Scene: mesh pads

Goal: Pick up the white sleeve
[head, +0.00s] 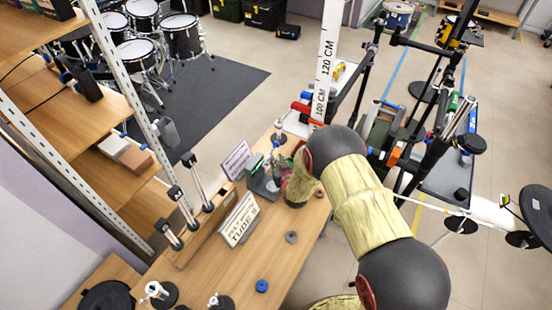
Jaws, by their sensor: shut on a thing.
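My gripper (297,188) is at the end of my arm, low over the wooden table's right edge. My own wrist and forearm hide most of it. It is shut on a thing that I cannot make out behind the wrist. I cannot pick out the white sleeve with certainty anywhere in the head view.
The wooden table (272,262) bears two signs, one lettered TUDES (239,219), a dark grey stand (263,184), a grey ring (291,237) and a blue ring (261,286). A wooden rack (205,232) with upright rods stands left. A tall white ruler (325,62) rises behind.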

